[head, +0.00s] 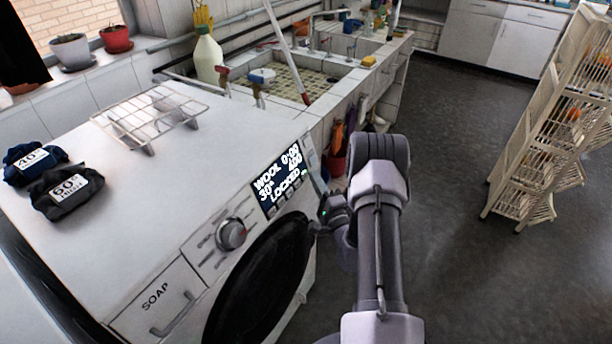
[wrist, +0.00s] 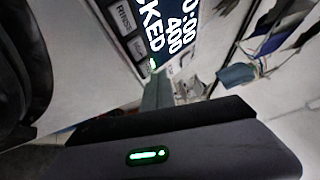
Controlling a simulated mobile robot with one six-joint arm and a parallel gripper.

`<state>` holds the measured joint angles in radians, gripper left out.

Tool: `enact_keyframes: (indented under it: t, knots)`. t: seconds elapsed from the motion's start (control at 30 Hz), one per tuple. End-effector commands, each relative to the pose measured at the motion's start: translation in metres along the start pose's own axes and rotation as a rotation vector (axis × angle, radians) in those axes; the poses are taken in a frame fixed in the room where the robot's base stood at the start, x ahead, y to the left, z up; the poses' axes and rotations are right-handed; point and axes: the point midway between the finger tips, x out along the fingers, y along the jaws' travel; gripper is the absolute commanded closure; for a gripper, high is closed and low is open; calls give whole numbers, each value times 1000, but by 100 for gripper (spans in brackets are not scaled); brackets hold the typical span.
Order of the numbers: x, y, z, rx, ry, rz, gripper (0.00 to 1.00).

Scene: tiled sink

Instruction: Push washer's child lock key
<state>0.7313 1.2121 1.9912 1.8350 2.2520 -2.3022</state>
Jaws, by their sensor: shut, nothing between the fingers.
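The washer (head: 150,215) stands at the left in the head view. Its tilted front panel has a dark display (head: 277,180) reading WOOL, 30°, 400 and LOCKED, with a row of small keys below it. In the wrist view the display (wrist: 172,28) shows sideways, with a RINSE key (wrist: 125,17) beside it. A small green light (wrist: 152,63) glows near the end of the key row. My gripper (head: 317,182) is shut and empty at the panel's right end. Its fingertips (wrist: 157,88) are close to that light; I cannot tell whether they touch. I cannot read a child lock label.
The washer's knob (head: 231,234), soap drawer (head: 158,300) and round dark door (head: 257,285) are left of my arm. A wire rack (head: 150,115) and two dark cloth bundles lie on top. The tiled sink (head: 300,85) is behind. Open floor lies right, before a slatted shelf (head: 555,125).

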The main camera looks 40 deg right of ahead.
Motion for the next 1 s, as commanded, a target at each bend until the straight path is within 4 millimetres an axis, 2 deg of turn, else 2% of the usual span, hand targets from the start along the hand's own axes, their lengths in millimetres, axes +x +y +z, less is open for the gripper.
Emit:
enact_keyframes:
  t: [1.0]
  knots:
    - [7, 5, 5, 0, 0, 0, 100]
